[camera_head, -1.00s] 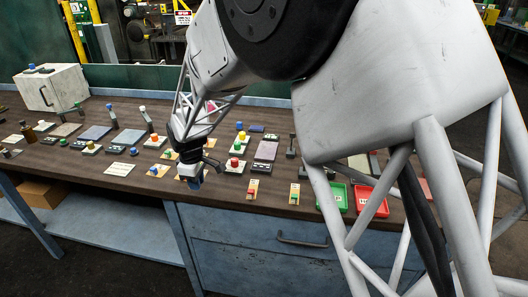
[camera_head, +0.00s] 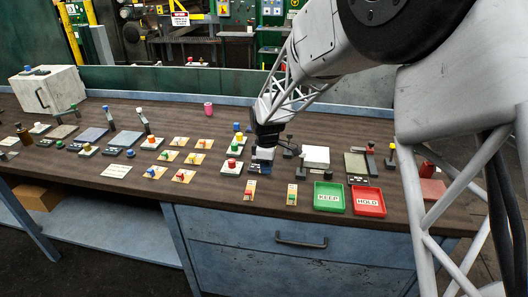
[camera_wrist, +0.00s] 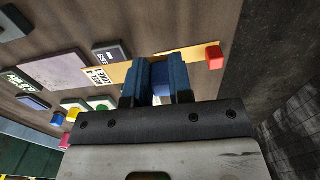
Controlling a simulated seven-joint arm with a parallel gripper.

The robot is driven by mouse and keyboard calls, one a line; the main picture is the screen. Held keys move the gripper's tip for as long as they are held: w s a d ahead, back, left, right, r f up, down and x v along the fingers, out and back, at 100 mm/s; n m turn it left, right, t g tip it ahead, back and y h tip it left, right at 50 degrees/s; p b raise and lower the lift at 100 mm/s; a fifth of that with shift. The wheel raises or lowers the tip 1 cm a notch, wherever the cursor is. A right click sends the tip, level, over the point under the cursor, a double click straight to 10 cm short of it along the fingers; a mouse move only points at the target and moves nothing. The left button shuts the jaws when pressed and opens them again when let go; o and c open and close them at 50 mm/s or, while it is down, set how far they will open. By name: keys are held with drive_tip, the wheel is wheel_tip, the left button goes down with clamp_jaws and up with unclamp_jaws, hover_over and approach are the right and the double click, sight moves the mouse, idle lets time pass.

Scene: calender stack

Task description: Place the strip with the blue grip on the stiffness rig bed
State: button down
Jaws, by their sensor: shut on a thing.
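My gripper (camera_head: 264,146) hangs low over the front middle of the bench. In the wrist view its two fingers (camera_wrist: 159,78) are shut on a blue grip (camera_wrist: 158,72). A narrow tan strip (camera_wrist: 198,61) runs crosswise behind the fingers, with a red block (camera_wrist: 214,57) at its right end. I cannot tell whether it is all one piece with the blue grip, or whether it touches what lies below. The stiffness rig bed cannot be made out for certain; the fingers hide part of the area below.
Green KEEP (camera_head: 329,197) and red HOLD (camera_head: 368,203) trays stand to the right. A white block (camera_head: 315,156) stands behind them. Small tan cards with coloured grips (camera_head: 183,176) lie to the left. A small stand (camera_head: 291,195) is near the front edge.

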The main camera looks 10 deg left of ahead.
drive_tip(key=shift+w+d, duration=0.2)
drive_tip(key=shift+d, duration=0.45)
drive_tip(key=shift+w+d, duration=0.15)
drive_tip(key=shift+d, duration=0.45)
drive_tip(key=w+a, duration=0.2)
drive_tip(key=w, duration=0.3)
drive_tip(key=w+a+f, duration=0.1)
drive_tip(key=w+a, duration=0.1)
drive_tip(key=w, duration=0.3)
drive_tip(key=w+a, duration=0.2)
drive_tip(key=w, duration=0.3)
drive_tip(key=shift+f, duration=0.2)
drive_tip(key=shift+f, duration=1.75)
drive_tip(key=shift+f, duration=0.1)
drive_tip(key=c, duration=1)
unclamp_jaws()
